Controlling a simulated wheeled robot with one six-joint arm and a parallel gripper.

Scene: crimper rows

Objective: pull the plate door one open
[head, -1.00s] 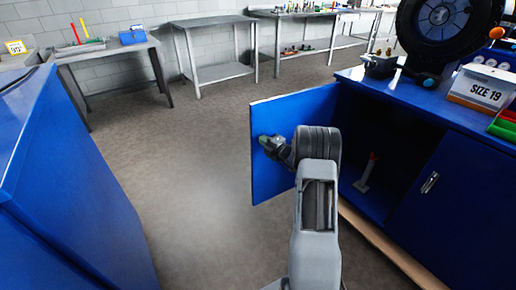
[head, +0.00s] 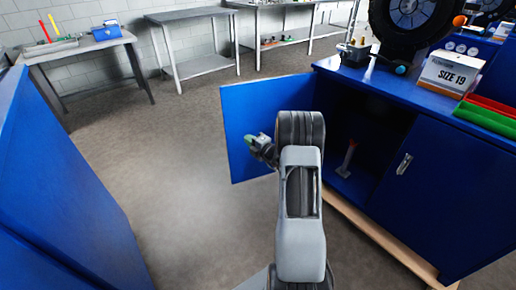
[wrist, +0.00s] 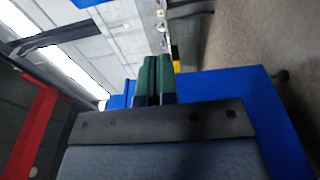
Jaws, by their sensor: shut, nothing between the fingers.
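The blue plate door (head: 240,125) stands swung open, out to the left of the blue cabinet, in the head view. Its blue panel also shows in the wrist view (wrist: 235,90), behind the fingers. My gripper (head: 252,142) is in front of the door's face, with my arm reaching up from below. In the wrist view its two green fingers (wrist: 153,75) are together with nothing between them. Whether the fingertips touch the door, I cannot tell. The door's handle is not visible.
The open cabinet bay holds a red-handled tool (head: 347,158). A second door (head: 430,190) with a metal handle is closed at right. Another blue cabinet (head: 65,190) stands close on the left. Floor between is clear.

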